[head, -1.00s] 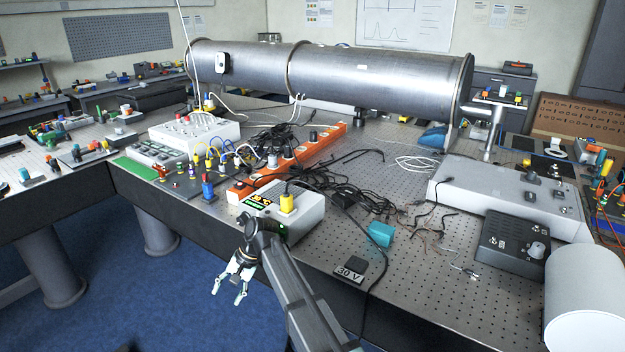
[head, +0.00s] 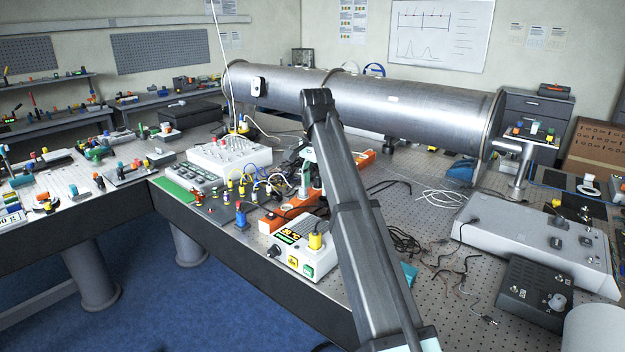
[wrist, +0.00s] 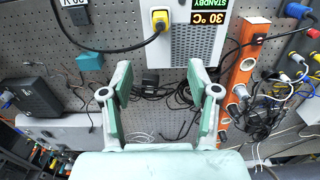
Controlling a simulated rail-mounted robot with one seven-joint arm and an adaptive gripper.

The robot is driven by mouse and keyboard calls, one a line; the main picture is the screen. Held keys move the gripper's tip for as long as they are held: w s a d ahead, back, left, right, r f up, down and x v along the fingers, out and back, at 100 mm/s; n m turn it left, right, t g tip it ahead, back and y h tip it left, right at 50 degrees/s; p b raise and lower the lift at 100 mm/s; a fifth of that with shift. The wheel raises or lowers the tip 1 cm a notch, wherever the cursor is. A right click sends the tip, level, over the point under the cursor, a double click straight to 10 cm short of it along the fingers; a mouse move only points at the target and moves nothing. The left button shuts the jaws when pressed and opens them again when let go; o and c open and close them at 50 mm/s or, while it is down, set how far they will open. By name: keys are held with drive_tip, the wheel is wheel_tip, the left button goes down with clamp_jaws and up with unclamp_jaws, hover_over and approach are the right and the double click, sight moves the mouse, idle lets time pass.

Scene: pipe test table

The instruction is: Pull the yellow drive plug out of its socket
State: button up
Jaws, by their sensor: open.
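The yellow plug (head: 315,241) stands in the top of a white box (head: 293,258) at the table's front edge, with a black cable running from it. In the wrist view the yellow plug (wrist: 160,19) is at the top centre, beyond my fingertips, seated in the white box (wrist: 178,50) beside its display. My gripper (wrist: 160,75) is open and empty, with a clear gap between it and the plug. In the head view my gripper (head: 304,180) is small and partly hidden by my arm, above the table behind the white box.
An orange power strip (head: 270,222) lies behind the box, with dark cables (wrist: 262,112) around it. A teal block (wrist: 90,61) and a black box (wrist: 40,97) lie to one side in the wrist view. A large metal pipe (head: 430,112) spans the back.

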sight(315, 234)
wheel_tip(315, 234, down, 17)
drive_tip(key=p, duration=0.3)
drive_tip(key=shift+f, duration=0.1)
idle(0.4)
clamp_jaws()
drive_tip(key=shift+r, duration=0.25)
idle(0.5)
drive_tip(key=shift+r+p, duration=1.45)
drive_tip(key=shift+r, duration=0.4)
